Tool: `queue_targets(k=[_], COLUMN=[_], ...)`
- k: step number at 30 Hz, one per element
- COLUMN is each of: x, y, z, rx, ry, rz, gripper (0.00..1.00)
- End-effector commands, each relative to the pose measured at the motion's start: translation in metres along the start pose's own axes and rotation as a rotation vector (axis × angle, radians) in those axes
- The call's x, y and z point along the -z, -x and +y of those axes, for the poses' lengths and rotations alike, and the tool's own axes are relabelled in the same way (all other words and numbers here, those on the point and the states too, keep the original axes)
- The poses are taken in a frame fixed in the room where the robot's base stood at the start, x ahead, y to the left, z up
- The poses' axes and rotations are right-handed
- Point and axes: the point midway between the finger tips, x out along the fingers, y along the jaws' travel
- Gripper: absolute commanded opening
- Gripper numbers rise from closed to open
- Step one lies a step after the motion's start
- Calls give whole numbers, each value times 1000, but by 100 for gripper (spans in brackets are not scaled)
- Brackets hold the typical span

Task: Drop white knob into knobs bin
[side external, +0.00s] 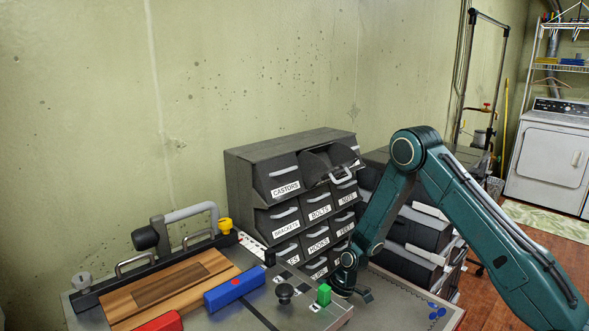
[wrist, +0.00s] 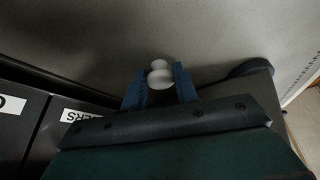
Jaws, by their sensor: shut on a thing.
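The white knob (wrist: 159,74) sits between the two blue fingers of my gripper (wrist: 160,88) in the wrist view. My gripper is shut on it. In the side external view my gripper (side external: 352,291) is low at the bench, just right of the green block and in front of the cabinet; the knob cannot be made out there. The dark bin cabinet (side external: 240,178) has several labelled bins, such as castors, bolts and brackets. The top-middle bin (side external: 318,164) is tilted open, its label hidden. I cannot read a knobs label on any bin.
A blue block (side external: 234,289), a wooden board (side external: 170,286) and a red block (side external: 163,322) lie further left. Dark drawers (side external: 412,230) stand behind my arm.

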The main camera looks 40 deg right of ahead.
Motion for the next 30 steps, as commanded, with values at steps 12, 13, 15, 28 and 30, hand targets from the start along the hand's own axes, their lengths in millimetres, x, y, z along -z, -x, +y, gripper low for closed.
queue_targets(k=[12, 13, 15, 28, 30], x=[1, 2, 3, 23, 29], y=[2, 3, 6, 52, 63], z=[0, 0, 0, 1, 1], rx=[-1, -1, -1, -4, -4], ry=[0, 0, 0, 1, 2], rz=[0, 0, 0, 1, 1], gripper=[4, 4, 4, 4, 4])
